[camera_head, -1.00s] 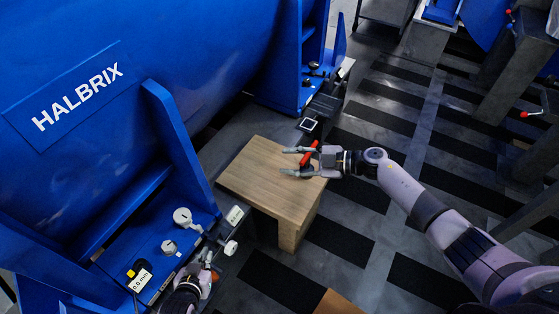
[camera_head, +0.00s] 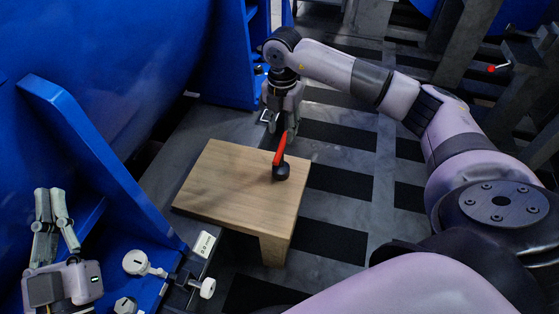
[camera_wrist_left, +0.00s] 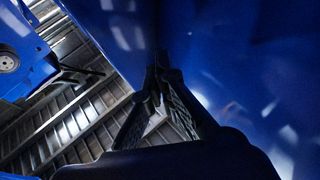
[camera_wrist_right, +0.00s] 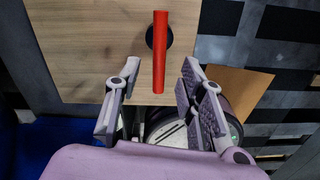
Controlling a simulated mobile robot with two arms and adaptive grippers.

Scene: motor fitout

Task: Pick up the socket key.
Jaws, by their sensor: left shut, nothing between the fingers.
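The socket key has a red bar-like handle (camera_head: 280,148) and a round black base (camera_head: 282,172). It stands on the wooden stool (camera_head: 225,190), near its far right corner. My right gripper (camera_head: 281,131) is just behind the key's upper end, fingers pointing down. In the right wrist view my right gripper (camera_wrist_right: 160,66) is open, with the red handle (camera_wrist_right: 160,50) showing in the gap between its fingers; contact cannot be told. My left gripper (camera_head: 51,190) is shut and empty, at the lower left with its fingers pointing up. It also shows in the left wrist view (camera_wrist_left: 158,60).
A blue machine frame (camera_head: 95,150) stands at the left, close to my left gripper. White round gauges (camera_head: 136,262) and a small display (camera_head: 205,243) sit on its ledge. The striped floor (camera_head: 340,190) right of the stool is clear.

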